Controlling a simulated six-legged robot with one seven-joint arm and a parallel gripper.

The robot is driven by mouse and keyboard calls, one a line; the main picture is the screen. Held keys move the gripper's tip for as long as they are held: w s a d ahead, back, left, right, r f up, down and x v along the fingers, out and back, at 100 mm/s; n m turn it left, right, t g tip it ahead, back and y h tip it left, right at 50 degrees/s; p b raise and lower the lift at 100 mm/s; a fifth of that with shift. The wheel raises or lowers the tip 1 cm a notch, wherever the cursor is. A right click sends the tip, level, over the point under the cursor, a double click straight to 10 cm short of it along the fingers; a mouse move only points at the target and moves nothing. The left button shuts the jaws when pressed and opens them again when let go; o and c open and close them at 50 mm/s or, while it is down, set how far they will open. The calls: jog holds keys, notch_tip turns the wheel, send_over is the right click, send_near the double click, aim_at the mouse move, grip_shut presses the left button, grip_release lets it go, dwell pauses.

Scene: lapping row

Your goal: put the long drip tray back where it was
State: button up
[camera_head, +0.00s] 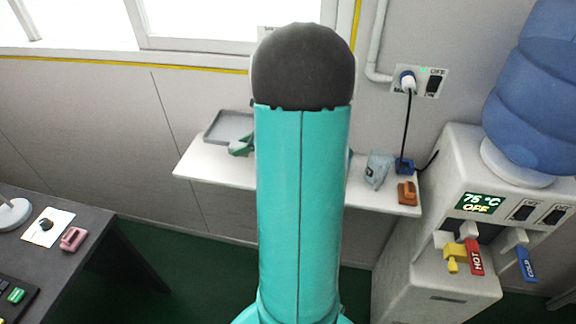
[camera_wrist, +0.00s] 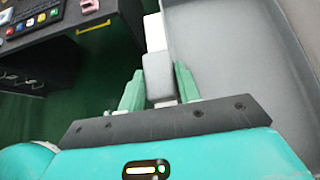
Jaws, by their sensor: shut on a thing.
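The long drip tray (camera_head: 230,123) is a shallow grey tray with a raised rim. In the head view it is at the left end of the white wall shelf (camera_head: 210,166), partly hidden by my arm. My gripper (camera_head: 241,147) is at its near side. In the wrist view the tray (camera_wrist: 230,50) fills the right side. My gripper's green fingers (camera_wrist: 158,88) are shut on a grey block-like part at the tray's side. I cannot tell whether the tray rests on the shelf or is just above it.
A grey-blue bag-like item (camera_head: 378,169), a blue item (camera_head: 404,166) and an orange-brown block (camera_head: 407,193) are at the shelf's right end. A water dispenser (camera_head: 440,270) stands at the right. A dark desk (camera_head: 70,265) is at the left. My arm hides the shelf's middle.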

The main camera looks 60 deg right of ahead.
aim_at(250, 177)
notch_tip(250, 177, down, 10)
jog(key=shift+s+r, duration=0.1)
dwell(0.4)
jog(key=o, duration=1)
jog(key=shift+s+d+r, duration=0.1)
jog(key=shift+s+r, duration=0.05)
jog(key=v, duration=1.1)
jog(key=shift+s+r, duration=0.2)
